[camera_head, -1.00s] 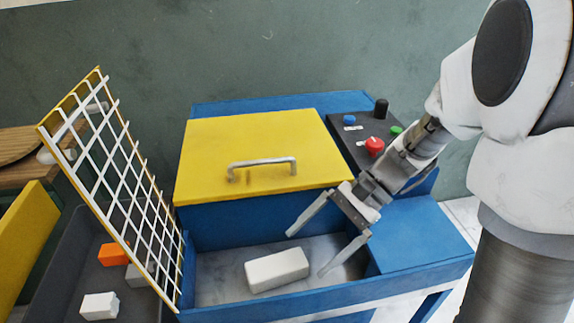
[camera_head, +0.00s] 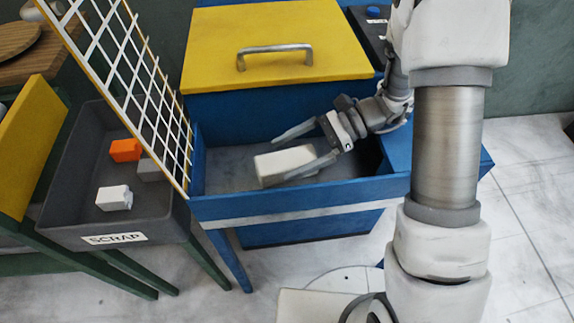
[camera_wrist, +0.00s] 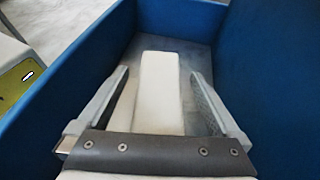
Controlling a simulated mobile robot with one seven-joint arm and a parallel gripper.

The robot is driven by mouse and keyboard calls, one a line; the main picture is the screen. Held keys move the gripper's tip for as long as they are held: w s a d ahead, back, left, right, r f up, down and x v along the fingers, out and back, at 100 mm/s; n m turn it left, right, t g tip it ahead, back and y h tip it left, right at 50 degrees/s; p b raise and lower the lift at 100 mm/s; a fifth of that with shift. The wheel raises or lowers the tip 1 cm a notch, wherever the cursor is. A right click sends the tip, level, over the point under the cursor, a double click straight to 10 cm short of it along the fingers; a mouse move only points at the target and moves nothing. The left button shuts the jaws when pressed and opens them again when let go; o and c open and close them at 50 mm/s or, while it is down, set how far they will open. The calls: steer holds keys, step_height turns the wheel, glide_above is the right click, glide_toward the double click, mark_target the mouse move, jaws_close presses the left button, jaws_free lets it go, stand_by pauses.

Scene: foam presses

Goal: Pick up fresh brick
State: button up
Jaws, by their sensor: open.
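The fresh brick is a white block (camera_head: 283,164) lying in the grey-floored blue tray (camera_head: 300,203) at the front of the press. My gripper (camera_head: 307,152) reaches in from the right with its fingers spread, one behind the brick and one in front of it. In the wrist view the white brick (camera_wrist: 160,90) lies lengthwise between the two open fingers (camera_wrist: 160,88), with a gap visible on each side. The brick's near end is partly hidden by the gripper's dark bar.
The yellow press lid (camera_head: 275,45) with its metal handle is shut behind the tray. A white grid guard (camera_head: 130,85) leans up at the left. The grey scrap bin (camera_head: 75,195) holds an orange, a white and a grey piece.

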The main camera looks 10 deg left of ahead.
mark_target(280, 160)
steer(key=shift+x, duration=1.5)
steer(key=shift+c, duration=0.3)
jaws_close()
